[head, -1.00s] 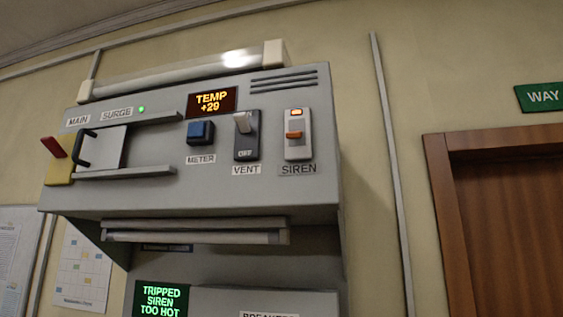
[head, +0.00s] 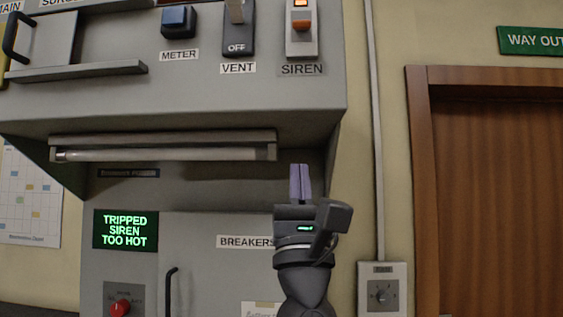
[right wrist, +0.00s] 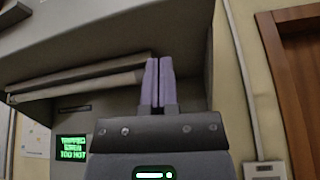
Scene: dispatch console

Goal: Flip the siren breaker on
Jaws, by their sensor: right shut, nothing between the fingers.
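The siren breaker (head: 301,38) is a light grey switch plate with an orange toggle (head: 301,24) and a lit orange lamp above it, at the top of the head view, with the SIREN label (head: 302,69) below it. My right gripper (head: 300,182) is shut and empty, its purple fingers pointing up, below the SIREN label and apart from the switch. It also shows in the right wrist view (right wrist: 158,80), in front of the console recess. The green display (head: 126,230) reads TRIPPED SIREN TOO HOT. My left gripper is not in view.
The console's overhanging lower edge (head: 200,125) and a light bar (head: 165,152) lie above and left of my gripper. A door (head: 500,200) stands at right.

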